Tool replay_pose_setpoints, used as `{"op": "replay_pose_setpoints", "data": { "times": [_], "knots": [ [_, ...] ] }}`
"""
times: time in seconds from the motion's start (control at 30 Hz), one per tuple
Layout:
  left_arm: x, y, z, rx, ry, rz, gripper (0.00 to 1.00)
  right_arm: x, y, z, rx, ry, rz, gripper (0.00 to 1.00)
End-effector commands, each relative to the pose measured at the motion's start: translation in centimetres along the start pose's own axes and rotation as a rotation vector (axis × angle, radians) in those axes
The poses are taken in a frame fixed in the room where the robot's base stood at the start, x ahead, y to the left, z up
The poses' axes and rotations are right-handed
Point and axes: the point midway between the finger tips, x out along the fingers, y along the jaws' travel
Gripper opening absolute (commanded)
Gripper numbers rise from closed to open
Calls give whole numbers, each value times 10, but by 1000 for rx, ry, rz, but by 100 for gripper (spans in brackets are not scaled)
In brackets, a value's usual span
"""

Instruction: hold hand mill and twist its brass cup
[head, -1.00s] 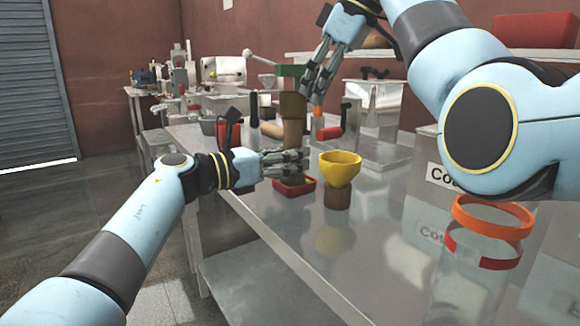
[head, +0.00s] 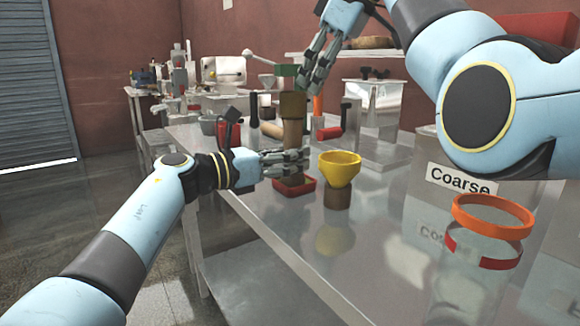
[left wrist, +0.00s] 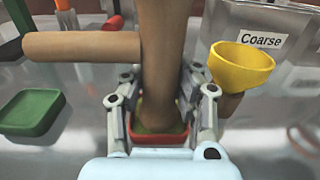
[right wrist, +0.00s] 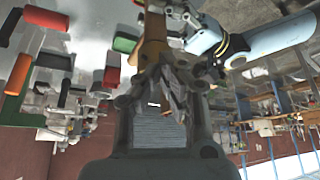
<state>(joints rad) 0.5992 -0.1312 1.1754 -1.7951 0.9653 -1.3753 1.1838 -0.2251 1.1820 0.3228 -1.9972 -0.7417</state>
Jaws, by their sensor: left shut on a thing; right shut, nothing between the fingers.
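The hand mill (head: 293,135) is a tall brown wooden body standing upright in a small red tray (head: 308,184). Its brownish brass cup (head: 293,104) is at the top. My left gripper (head: 298,163) is shut around the mill's lower part. The left wrist view shows the mill's body (left wrist: 165,60) between the fingers, above the red tray (left wrist: 160,136). My right gripper (head: 311,88) is shut and empty, just above and to the right of the cup in the head view. In the right wrist view its fingers (right wrist: 168,88) are close together, and the contact with the cup cannot be judged.
A yellow funnel (head: 340,168) on a brown base stands right of the mill. A clear jar with an orange rim (head: 492,217) is at the front right, near a bin labelled Coarse (head: 461,179). A wooden roller (left wrist: 80,46) and green tray (left wrist: 32,112) are nearby.

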Motion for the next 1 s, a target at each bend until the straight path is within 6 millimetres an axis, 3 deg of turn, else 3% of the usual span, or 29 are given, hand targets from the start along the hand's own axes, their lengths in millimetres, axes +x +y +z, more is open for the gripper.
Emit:
{"op": "replay_pose_setpoints", "data": {
  "times": [0.1,0.27,0.7,1.0],
  "knots": [
    [0,0,0,0,1,0,0,-28,15,-14,-1,-1,5,0],
    [0,0,0,0,1,0,0,-45,24,-21,2,0,1,0],
    [0,0,0,0,1,0,0,0,24,3,3,2,0,0],
    [0,0,0,0,1,0,0,13,24,10,3,2,1,0]
  ]
}}
